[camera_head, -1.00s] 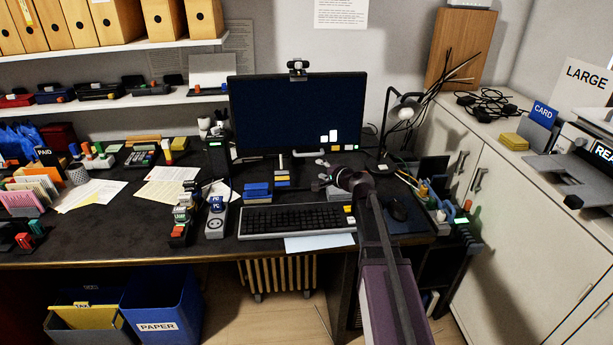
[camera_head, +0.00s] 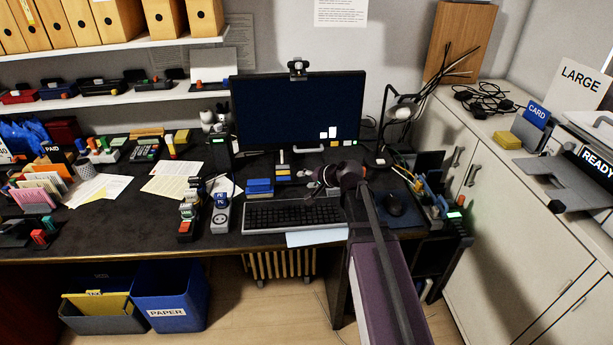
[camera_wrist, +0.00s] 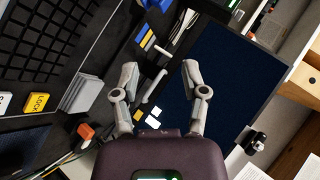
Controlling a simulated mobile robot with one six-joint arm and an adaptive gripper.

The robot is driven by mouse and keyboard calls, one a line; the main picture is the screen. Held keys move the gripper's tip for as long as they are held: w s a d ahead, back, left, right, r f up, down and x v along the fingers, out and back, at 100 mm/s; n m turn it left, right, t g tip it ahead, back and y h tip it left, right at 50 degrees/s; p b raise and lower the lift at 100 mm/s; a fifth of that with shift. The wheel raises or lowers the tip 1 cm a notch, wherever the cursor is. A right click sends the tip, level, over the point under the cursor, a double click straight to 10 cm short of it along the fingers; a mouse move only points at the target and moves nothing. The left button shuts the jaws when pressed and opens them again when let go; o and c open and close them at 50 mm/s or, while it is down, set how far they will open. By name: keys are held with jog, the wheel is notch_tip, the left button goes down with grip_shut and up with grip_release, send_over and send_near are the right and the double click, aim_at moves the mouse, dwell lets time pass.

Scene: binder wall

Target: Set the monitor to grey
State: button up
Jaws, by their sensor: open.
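The monitor (camera_head: 290,110) stands at the back of the desk with a dark navy screen. White squares and a small yellow mark show near its lower right corner. In the wrist view the monitor (camera_wrist: 235,75) fills the right side, tilted, with white squares near its lower left. My gripper (camera_head: 322,182) is above the right part of the keyboard, in front of the monitor and apart from it. In the wrist view my gripper (camera_wrist: 158,75) is open, with nothing between its fingers. The keyboard (camera_head: 285,215) lies before the monitor; the wrist view shows its yellow LOCK key (camera_wrist: 37,103).
A webcam (camera_head: 298,67) sits on the monitor's top edge. Blue blocks (camera_head: 260,187) stand left of my gripper. Papers (camera_head: 175,182) lie on the left of the desk.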

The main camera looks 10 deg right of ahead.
jog(key=shift+s+a+r+n+g, duration=0.1)
jog(key=shift+s+a+n+g, duration=0.15)
jog(key=shift+s, duration=0.3)
jog(key=shift+p, duration=0.3)
jog(key=s+d+f+n+g+h+p, duration=0.1)
jog(key=s+n+g+h+p, duration=0.4)
jog(key=s, duration=1.6)
jog(key=f+n+g+h, duration=0.1)
jog(key=g, duration=0.2)
jog(key=shift+s+h, duration=0.15)
jog(key=shift+h, duration=0.15)
jog(key=shift+n+g, duration=0.25)
